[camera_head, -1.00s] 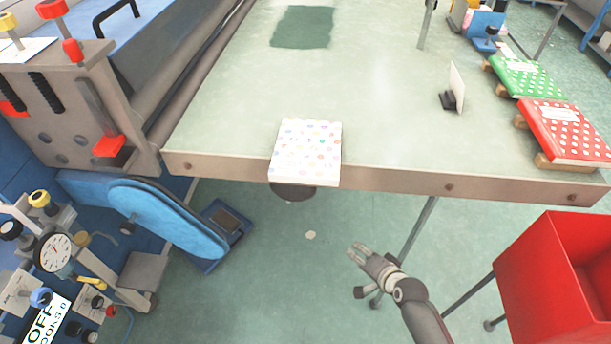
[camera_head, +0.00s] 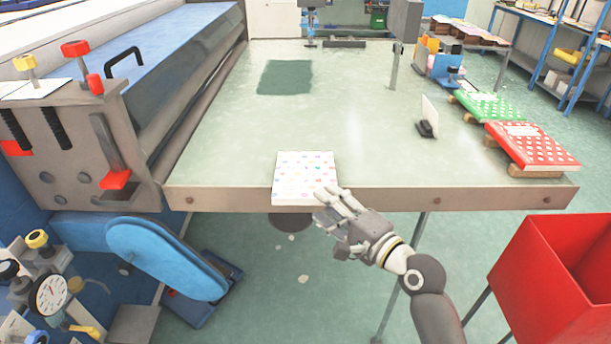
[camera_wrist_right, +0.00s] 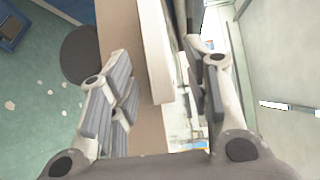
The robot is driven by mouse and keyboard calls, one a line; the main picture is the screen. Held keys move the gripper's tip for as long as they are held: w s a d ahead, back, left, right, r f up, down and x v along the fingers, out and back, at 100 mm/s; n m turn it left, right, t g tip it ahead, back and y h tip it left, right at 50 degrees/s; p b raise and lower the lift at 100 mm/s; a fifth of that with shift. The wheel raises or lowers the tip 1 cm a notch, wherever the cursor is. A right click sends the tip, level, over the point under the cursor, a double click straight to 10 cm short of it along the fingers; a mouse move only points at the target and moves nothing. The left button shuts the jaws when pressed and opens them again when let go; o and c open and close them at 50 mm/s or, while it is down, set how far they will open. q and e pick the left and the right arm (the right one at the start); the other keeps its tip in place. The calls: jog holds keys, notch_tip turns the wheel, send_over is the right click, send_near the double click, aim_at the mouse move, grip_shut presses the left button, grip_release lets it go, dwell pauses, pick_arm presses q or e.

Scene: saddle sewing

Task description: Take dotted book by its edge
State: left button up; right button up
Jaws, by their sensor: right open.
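The dotted book (camera_head: 303,176), white with pastel dots, lies flat at the front edge of the table (camera_head: 350,135) and sticks out a little over it. My right gripper (camera_head: 325,205) is open at the book's front right corner. In the right wrist view the open fingers (camera_wrist_right: 160,95) stand on either side of the book's edge (camera_wrist_right: 155,45). The book's edge lies between them, and I see no clear contact. My left gripper is not in view.
A red dotted book (camera_head: 532,146) and a green dotted book (camera_head: 489,106) lie on wooden blocks at the right. A small upright card (camera_head: 430,114) stands near them. A red bin (camera_head: 550,275) is at the lower right. A blue machine (camera_head: 165,255) is at the left.

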aim_at(305, 176)
jog(key=shift+p+x, duration=0.3)
jog(key=shift+x, duration=2.5)
jog(key=shift+s+f, duration=0.1)
grip_shut()
